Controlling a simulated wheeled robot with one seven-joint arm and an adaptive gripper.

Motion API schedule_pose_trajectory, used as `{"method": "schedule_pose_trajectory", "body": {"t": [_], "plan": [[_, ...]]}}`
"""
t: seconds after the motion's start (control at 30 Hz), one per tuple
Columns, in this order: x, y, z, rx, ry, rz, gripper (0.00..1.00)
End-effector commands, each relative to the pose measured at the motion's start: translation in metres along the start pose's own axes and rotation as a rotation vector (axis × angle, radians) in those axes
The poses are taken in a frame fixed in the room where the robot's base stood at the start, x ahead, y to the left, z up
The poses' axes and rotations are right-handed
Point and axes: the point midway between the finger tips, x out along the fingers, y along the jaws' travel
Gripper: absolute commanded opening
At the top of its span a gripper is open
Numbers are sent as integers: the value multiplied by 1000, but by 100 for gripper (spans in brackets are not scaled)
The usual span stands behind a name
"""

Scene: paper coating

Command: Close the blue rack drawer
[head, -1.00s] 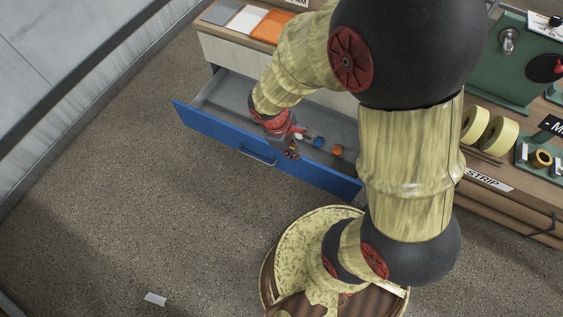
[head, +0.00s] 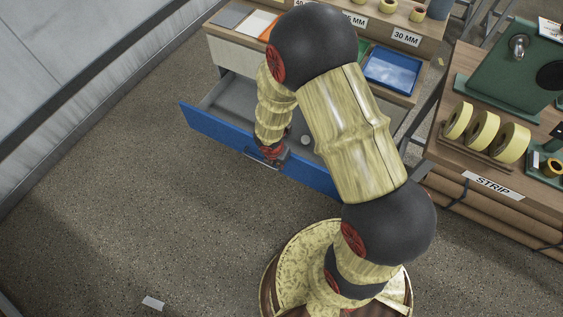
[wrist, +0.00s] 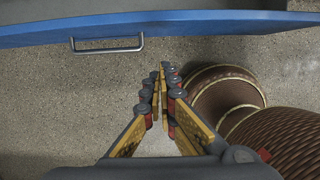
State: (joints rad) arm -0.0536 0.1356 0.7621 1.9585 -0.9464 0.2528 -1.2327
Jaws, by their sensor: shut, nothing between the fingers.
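The blue rack drawer (head: 217,130) stands pulled open in the head view, with its grey inside showing behind the blue front. Its metal handle (head: 260,163) is partly hidden by my gripper (head: 275,160). In the wrist view the blue front (wrist: 215,27) crosses the top, and the handle (wrist: 108,49) hangs on its near face. My gripper (wrist: 157,80) is shut and empty there, over the floor on the outer side of the front, right of the handle. I see a gap in the picture between fingertips and front; contact cannot be told from the head view.
The rack top (head: 222,50) holds trays, including a blue tray (head: 393,72). A wooden bench (head: 440,150) with yellow tape rolls (head: 484,133) stands at the right. A small round pale item (head: 305,140) lies in the drawer.

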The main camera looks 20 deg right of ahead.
Motion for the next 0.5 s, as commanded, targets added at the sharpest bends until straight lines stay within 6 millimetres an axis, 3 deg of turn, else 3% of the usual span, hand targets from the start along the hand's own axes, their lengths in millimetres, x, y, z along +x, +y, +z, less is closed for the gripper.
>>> {"method": "schedule_pose_trajectory", "body": {"t": [0.03,0.3,0.4,0.5], "plan": [[15,0,-1,2,0,0,0],[67,-1,-2,3,1,-2,0],[83,0,-1,5,0,-2,0],[81,0,19,8,0,-1,0]]}}
